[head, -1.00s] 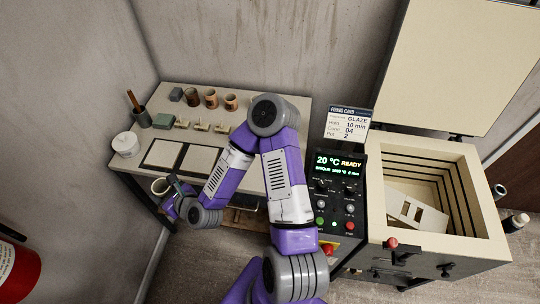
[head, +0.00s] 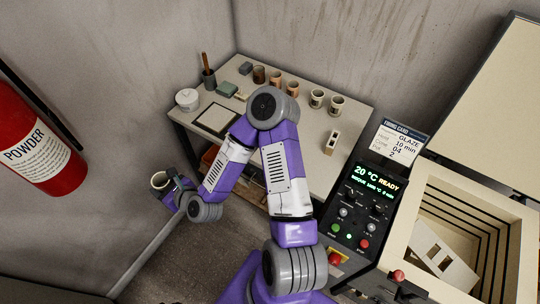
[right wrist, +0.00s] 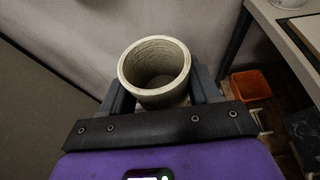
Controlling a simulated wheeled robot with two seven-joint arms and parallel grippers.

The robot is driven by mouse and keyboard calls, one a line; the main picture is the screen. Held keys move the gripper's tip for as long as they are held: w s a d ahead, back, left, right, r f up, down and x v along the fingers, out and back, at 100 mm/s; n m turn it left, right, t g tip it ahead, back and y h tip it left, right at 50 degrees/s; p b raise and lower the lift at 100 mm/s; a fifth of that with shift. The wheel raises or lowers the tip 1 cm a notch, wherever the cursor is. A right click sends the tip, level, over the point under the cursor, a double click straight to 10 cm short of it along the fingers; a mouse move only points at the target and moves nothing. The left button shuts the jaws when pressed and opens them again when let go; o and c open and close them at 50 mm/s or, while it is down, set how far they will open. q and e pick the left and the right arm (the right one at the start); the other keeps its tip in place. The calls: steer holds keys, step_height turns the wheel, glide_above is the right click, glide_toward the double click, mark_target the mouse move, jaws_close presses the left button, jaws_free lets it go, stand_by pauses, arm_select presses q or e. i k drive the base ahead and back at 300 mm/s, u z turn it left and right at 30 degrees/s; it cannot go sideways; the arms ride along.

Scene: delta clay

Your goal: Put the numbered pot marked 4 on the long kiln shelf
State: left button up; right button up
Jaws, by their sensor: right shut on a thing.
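My right gripper (head: 172,188) is shut on a pale grey, open-topped pot (head: 160,180), held out beyond the left end of the work table. The right wrist view shows the pot (right wrist: 154,70) upright between the two fingers (right wrist: 155,98), with its hollow inside visible. No number can be read on it. A pale slab with rectangular cut-outs (head: 432,246) leans inside the open kiln (head: 400,240) at the right; I cannot tell if it is the long shelf. My left gripper is not in view.
The work table (head: 355,112) holds several pots, including a grey one (head: 336,105), plus a white jar (head: 187,99) and a dark-framed pale tile (head: 216,119). A control box (head: 355,205) stands before the kiln. A red extinguisher (head: 40,140) hangs at left. An orange bin (right wrist: 250,86) is beneath the table.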

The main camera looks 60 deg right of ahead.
mark_target(410, 241)
steer(key=k, duration=1.05)
steer(key=z, duration=1.85)
